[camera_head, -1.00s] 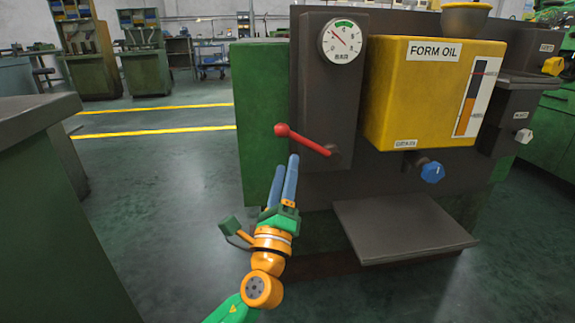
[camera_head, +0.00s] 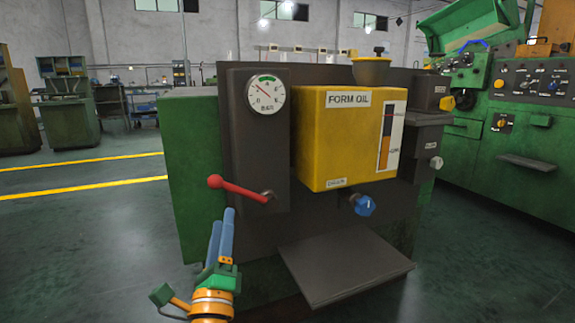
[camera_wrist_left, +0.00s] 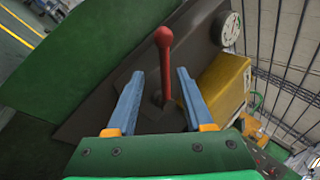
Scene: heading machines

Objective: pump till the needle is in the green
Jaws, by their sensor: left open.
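The red pump lever (camera_head: 238,188) sticks out to the left from its pivot on the dark panel, its ball knob raised slightly. In the left wrist view the lever (camera_wrist_left: 164,65) shows between my two fingers, beyond the tips. The round BAR gauge (camera_head: 266,93) sits above it; its red needle points up and left, outside the green band (camera_head: 267,78) at the top of the dial. My left gripper (camera_head: 224,211) is open and empty just below the lever shaft; contact cannot be told. My right gripper is out of view.
A yellow FORM OIL tank (camera_head: 340,150) with a blue drain knob (camera_head: 364,205) stands right of the lever. A dark tray (camera_head: 345,270) juts out below. A green cabinet side (camera_head: 190,170) is on the left. Open floor (camera_head: 80,260) lies left of the machine.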

